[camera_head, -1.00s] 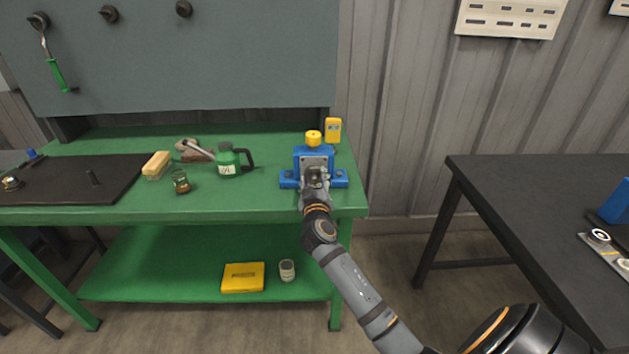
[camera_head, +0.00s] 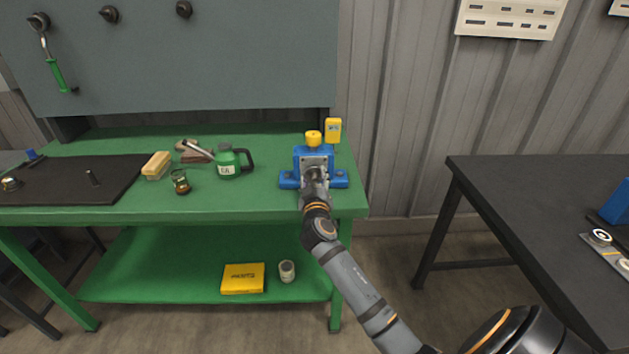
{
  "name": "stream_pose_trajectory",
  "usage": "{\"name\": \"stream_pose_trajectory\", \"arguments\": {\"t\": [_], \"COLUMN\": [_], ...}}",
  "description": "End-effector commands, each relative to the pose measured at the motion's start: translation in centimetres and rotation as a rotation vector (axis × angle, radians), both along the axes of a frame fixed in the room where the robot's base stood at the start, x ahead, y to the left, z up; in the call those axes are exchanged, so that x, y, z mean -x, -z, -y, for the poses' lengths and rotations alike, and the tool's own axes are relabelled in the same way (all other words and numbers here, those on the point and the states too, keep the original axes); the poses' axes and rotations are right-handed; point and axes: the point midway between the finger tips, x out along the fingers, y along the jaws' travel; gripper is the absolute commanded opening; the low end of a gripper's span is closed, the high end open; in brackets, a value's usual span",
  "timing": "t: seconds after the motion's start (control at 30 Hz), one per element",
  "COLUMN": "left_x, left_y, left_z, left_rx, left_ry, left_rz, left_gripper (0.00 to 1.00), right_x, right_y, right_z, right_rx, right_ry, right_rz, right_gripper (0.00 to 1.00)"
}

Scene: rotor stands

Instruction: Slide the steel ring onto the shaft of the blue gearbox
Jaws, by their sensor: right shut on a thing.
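The blue gearbox (camera_head: 300,179) with a yellow cap on top stands at the right end of the green bench. My right gripper (camera_head: 315,173) is right in front of the gearbox's grey front plate. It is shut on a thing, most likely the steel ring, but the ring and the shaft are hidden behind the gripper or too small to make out. I cannot tell whether the ring is around the shaft. My left gripper is not in view.
A yellow device (camera_head: 333,130) is behind the gearbox. A black table (camera_head: 540,200) is at right, with a gap between.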

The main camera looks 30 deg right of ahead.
Motion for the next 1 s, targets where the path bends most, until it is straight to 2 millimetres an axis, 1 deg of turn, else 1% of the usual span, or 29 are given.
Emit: {"name": "stream_pose_trajectory", "arguments": {"t": [0.5,0.83,0.87,1.0], "left_x": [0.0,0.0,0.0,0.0], "left_y": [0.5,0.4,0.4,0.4], "left_z": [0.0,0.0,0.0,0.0], "left_rx": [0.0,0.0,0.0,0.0], "left_ry": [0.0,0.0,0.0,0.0], "left_rz": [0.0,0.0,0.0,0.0], "left_gripper": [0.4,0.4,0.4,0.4], "right_x": [-1.3,-1.3,-1.3,-1.3], "right_y": [-0.1,-0.1,-0.1,-0.1], "right_z": [0.8,0.8,0.8,0.8], "right_rx": [0.001,0.001,0.001,0.001], "right_ry": [0.0,0.0,0.0,0.0], "right_rz": [0.001,0.001,0.001,0.001], "right_gripper": [0.21,0.21,0.5,0.69]}}
